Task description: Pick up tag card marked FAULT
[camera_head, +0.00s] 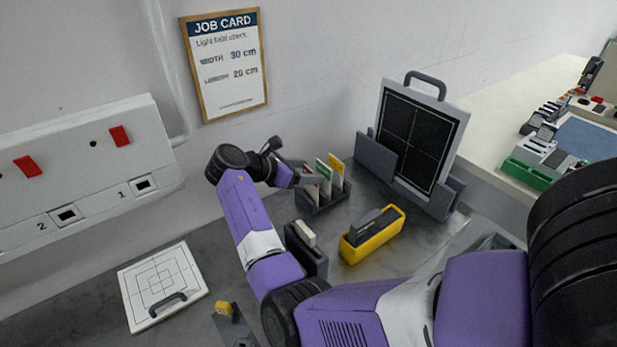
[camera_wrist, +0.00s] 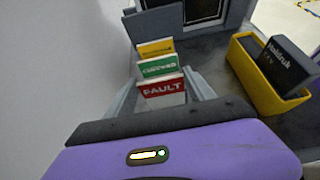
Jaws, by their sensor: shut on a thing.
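The FAULT tag card (camera_wrist: 163,89) is white with a red header and stands nearest me in the wrist view. Behind it stand a card with a green header (camera_wrist: 158,66) and one with a yellow header (camera_wrist: 155,48). In the head view the cards stand in a dark slotted rack (camera_head: 331,197). My gripper (camera_head: 307,174) reaches in from the left at the rack's near end. It is shut on the FAULT card, with grey fingers on both sides of it. I cannot tell whether the card's lower edge is clear of its slot.
A yellow holder (camera_head: 372,242) with a dark block stands right of the rack. A framed dark grid panel (camera_head: 416,137) stands behind. A dark holder with a pale block (camera_head: 306,234) is in front. A white target board (camera_head: 163,284) lies at left. The wall is close on the left.

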